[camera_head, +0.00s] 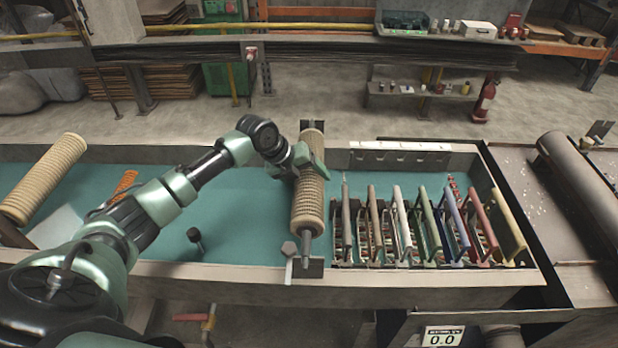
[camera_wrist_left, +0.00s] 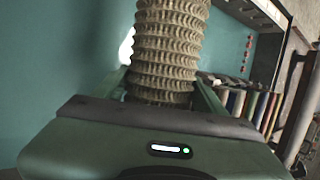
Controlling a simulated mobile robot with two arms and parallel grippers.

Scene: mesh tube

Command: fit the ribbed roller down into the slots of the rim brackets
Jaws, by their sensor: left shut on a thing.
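The tan ribbed roller (camera_head: 308,205) lies lengthwise across the teal tray in the head view, its near metal shaft end close to the front rim. My left gripper (camera_head: 303,162) is shut on it near its far part. The ribbed roller (camera_wrist_left: 168,45) also fills the upper middle of the left wrist view, between the fingers. A front rim bracket (camera_head: 308,268) is on the near rim and a rear bracket (camera_head: 314,127) on the far rim, both in line with the roller. Whether the shaft ends sit in the slots I cannot tell. My right gripper is not in view.
A second ribbed roller (camera_head: 44,178) lies at the tray's left. An orange coiled piece (camera_head: 124,185) and a dark knob (camera_head: 195,238) are in the tray (camera_head: 255,240). Several coloured-handled tools (camera_head: 430,220) stand in a rack just right of the held roller. A dark cylinder (camera_head: 585,180) is far right.

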